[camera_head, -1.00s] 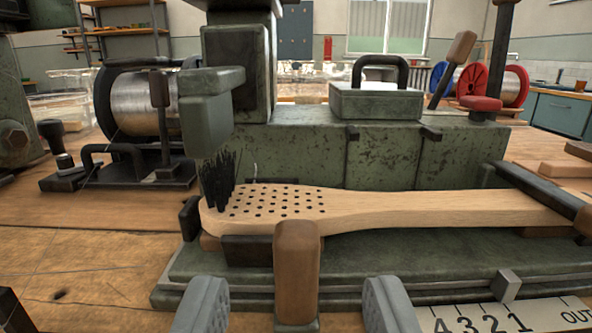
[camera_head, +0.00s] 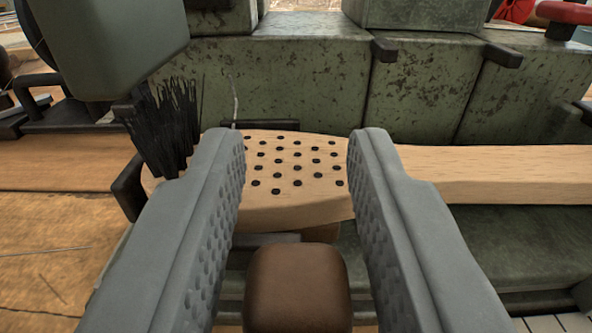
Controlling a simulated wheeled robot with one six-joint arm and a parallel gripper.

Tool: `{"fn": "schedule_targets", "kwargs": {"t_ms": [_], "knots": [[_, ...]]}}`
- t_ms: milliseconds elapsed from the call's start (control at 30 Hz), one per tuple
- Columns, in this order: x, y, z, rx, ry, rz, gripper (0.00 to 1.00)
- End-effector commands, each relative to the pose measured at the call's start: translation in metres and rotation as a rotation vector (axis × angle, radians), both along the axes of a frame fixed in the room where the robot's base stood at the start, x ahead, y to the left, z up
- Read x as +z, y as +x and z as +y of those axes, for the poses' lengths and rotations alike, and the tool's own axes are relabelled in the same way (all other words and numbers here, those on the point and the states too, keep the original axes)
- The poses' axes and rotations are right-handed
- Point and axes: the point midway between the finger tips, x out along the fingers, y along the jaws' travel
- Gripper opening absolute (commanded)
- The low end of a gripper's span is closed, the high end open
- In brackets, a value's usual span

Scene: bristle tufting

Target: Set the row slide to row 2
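My gripper (camera_head: 296,150) is open, its two grey padded fingers spread on either side of a brown wooden handle (camera_head: 297,285). The handle stands upright in front of the slide, and its top shows between the fingers, apart from both. The green row slide (camera_head: 515,255) lies behind it and carries the wooden brush (camera_head: 480,165). The brush head has a grid of dark holes, partly hidden by my fingers. A black bristle tuft (camera_head: 165,130) stands at its left end. Only a corner of the white row scale (camera_head: 575,323) shows at the lower right; its numbers are out of view.
The green machine head (camera_head: 105,45) hangs over the left end of the brush, close above the bristles. The worn green machine body (camera_head: 300,80) stands behind the brush. The wooden bench (camera_head: 45,235) is clear at the left.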

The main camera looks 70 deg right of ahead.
Motion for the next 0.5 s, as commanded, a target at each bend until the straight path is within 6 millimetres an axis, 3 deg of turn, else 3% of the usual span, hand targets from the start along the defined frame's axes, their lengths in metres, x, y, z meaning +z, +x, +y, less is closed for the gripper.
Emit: {"fn": "schedule_targets", "kwargs": {"t_ms": [33, 133, 333, 500], "knots": [[0.000, 0.000, 0.000, 0.000, 0.000, 0.000, 0.20], [0.000, 0.000, 0.000, 0.000, 0.000, 0.000, 0.01], [0.000, 0.001, 0.001, 0.000, 0.000, 0.000, 0.00], [0.000, 0.013, 0.006, 0.000, 0.001, -0.002, 0.00]]}}
